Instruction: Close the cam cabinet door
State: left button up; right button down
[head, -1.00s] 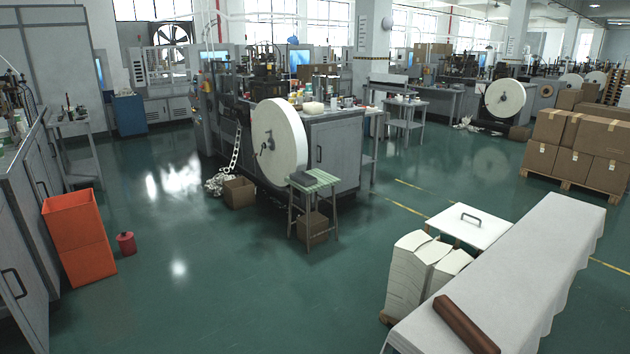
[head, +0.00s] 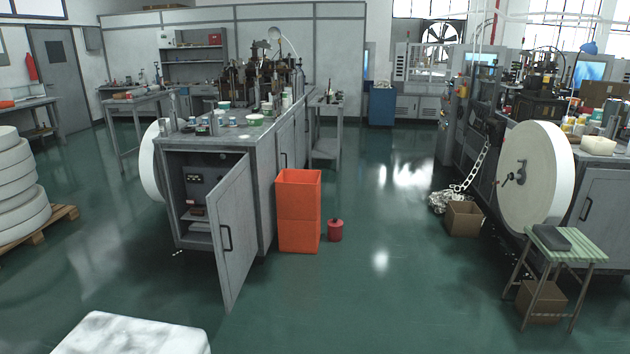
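The grey cam cabinet (head: 264,202) stands left of centre in the head view, under a machine top with cups and tools. Its door (head: 233,245) is hinged on the right side of the cabinet's front and stands open, swung out toward me. A dark bar handle (head: 226,237) is on the door's face. The opening shows a dark inside (head: 198,195) with a panel and a few small items on shelves. Neither of my grippers is in view.
Orange bins (head: 298,212) and a small red can (head: 335,230) stand right of the cabinet. White paper rolls on a pallet (head: 62,214) are at the left. A white-topped block (head: 130,335) is at the near left. Green floor (head: 340,310) is open in the middle and right of the door.

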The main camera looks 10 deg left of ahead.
aim_at(230, 203)
jog(key=i+u, duration=0.35)
jog(key=i+l+u, duration=0.5)
jog(key=i+u, duration=0.25)
jog(key=i+l+z, duration=0.1)
jog(key=i, duration=0.85)
jog(key=i+l+z, duration=0.15)
jog(key=i, duration=0.8)
jog(key=l, duration=0.1)
